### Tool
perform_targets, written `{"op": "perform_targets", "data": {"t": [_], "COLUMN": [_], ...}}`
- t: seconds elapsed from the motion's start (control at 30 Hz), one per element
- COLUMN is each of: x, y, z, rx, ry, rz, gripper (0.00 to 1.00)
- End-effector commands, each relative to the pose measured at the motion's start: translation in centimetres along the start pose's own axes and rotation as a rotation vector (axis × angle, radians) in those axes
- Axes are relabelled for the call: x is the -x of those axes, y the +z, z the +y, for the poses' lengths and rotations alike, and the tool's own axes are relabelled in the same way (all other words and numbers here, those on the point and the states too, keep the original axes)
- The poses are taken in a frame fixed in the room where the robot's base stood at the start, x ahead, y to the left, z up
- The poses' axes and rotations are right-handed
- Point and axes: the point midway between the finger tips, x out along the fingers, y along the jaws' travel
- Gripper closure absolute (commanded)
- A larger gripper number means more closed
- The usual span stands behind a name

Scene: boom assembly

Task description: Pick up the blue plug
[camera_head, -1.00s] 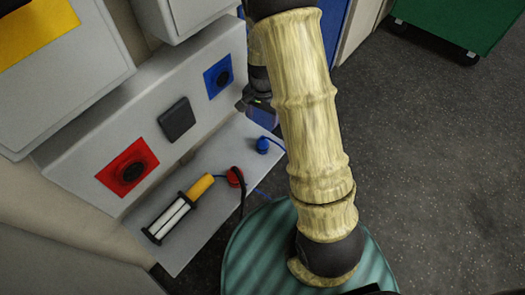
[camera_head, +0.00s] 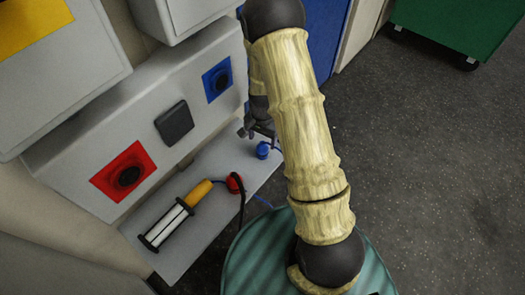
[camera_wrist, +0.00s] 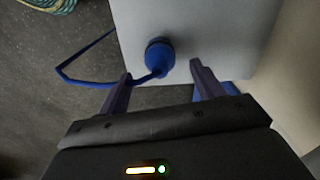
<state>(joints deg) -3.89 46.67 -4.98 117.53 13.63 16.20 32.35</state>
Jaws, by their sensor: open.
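The blue plug (camera_head: 262,150) stands on the grey shelf near its far right end in the head view. In the wrist view the blue plug (camera_wrist: 160,57) shows as a round dark-blue body, with its blue cable running off to the left. My gripper (camera_wrist: 160,80) is open, and its two fingers point toward the plug, one on each side of the line to it. The plug lies just beyond the fingertips, roughly midway between them. In the head view my gripper (camera_head: 258,132) is close above the plug and partly hidden by my arm.
The grey shelf (camera_head: 165,258) also holds a red plug (camera_head: 235,183) with a black cable and a work lamp with an orange handle (camera_head: 198,193). A panel behind carries a red socket (camera_head: 124,171), a black square (camera_head: 174,123) and a blue socket (camera_head: 217,80). Open floor lies right.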

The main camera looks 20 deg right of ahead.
Motion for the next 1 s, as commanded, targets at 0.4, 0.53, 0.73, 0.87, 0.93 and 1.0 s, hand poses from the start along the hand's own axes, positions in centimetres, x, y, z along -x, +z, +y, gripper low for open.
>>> {"op": "perform_targets", "data": {"t": [0.4, 0.53, 0.73, 0.87, 0.93, 1.0], "x": [-2.2, -2.4, -5.0, -6.8, -7.3, -7.4], "y": [0.0, 0.0, -0.2, -0.2, -0.2, -0.2], "z": [0.0, 0.0, 0.1, 0.0, -0.1, -0.1], "rx": [0.0, 0.0, 0.0, 0.002, 0.003, 0.003], "ry": [-0.001, 0.0, 0.002, 0.002, 0.001, 0.0], "rz": [0.001, 0.0, -0.002, -0.002, 0.0, 0.0], "gripper": [0.33, 0.33, 0.33, 0.33, 0.33, 0.33]}}
